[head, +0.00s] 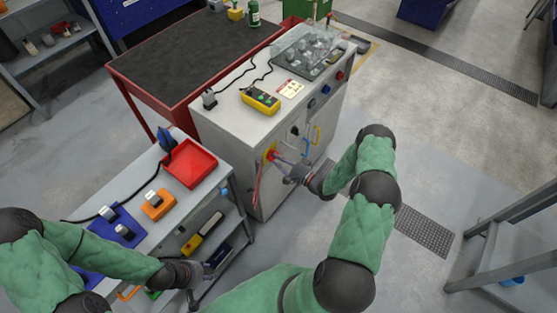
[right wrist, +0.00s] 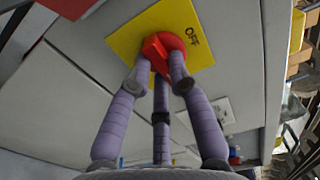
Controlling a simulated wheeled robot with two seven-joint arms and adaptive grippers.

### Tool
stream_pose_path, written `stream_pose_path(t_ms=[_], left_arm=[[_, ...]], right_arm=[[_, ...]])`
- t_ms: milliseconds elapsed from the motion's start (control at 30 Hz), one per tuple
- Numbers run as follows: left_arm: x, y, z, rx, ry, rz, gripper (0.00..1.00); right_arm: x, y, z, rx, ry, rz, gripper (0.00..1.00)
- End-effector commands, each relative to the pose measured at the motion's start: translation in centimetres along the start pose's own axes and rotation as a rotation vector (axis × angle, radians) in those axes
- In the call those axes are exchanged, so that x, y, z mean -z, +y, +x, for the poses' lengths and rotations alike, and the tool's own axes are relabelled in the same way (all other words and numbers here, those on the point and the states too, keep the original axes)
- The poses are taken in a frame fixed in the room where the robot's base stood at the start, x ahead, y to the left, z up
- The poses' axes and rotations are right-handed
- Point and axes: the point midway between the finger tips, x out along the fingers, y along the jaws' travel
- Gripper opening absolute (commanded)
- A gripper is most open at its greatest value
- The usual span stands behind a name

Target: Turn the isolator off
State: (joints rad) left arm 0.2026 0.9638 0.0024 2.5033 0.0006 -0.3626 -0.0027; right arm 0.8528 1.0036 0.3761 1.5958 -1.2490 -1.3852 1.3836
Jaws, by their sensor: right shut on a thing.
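The isolator is a red rotary handle (right wrist: 156,48) on a yellow plate (right wrist: 125,38) on the grey cabinet's front; the plate also shows in the head view (head: 267,153). The word OFF is readable on the plate beside the handle. My right gripper (right wrist: 158,76) is shut on the red handle, its purple fingers on either side of it; in the head view the gripper (head: 284,164) reaches the plate from the right. The handle's exact angle is partly hidden by the fingers. My left gripper (head: 207,275) hangs by the low bench, apart from the isolator; its fingers are too small to judge.
The grey cabinet (head: 225,130) carries a yellow control box (head: 260,100) and a clear-covered tray (head: 310,50). The low bench at left holds a red tray (head: 189,165) and an orange block (head: 157,205). A red strip (head: 257,184) hangs below the isolator. Floor right of the cabinet is open.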

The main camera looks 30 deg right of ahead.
Motion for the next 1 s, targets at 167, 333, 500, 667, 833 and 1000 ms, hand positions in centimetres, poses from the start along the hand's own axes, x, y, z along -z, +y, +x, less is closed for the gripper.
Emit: stream_pose_path(t_ms=[167, 333, 500, 667, 833, 1000], left_arm=[[0.0, -0.1, 0.2, 0.000, 0.000, 0.000, 0.40], [0.0, -0.3, 0.8, 0.000, 0.000, 0.000, 0.40], [0.1, -0.6, 1.6, 0.000, 0.000, 0.000, 0.40], [0.1, -0.9, 2.4, 0.000, 0.000, 0.000, 0.40], [0.1, -1.2, 3.2, 0.000, 0.000, 0.000, 0.40], [0.1, -1.4, 4.0, 0.000, 0.000, 0.000, 0.40]], right_arm=[[0.0, 0.1, 0.0, -0.002, 0.000, -0.029, 0.00], [0.0, 0.2, 0.0, -0.002, 0.000, -0.098, 0.00], [0.1, 0.3, 0.0, -0.002, 0.000, -0.231, 0.00], [0.2, 0.3, 0.0, -0.002, 0.000, -0.382, 0.00], [0.2, 0.2, 0.0, -0.003, -0.001, -0.544, 0.00], [0.2, 0.2, 0.0, -0.003, -0.001, -0.706, 0.00]])
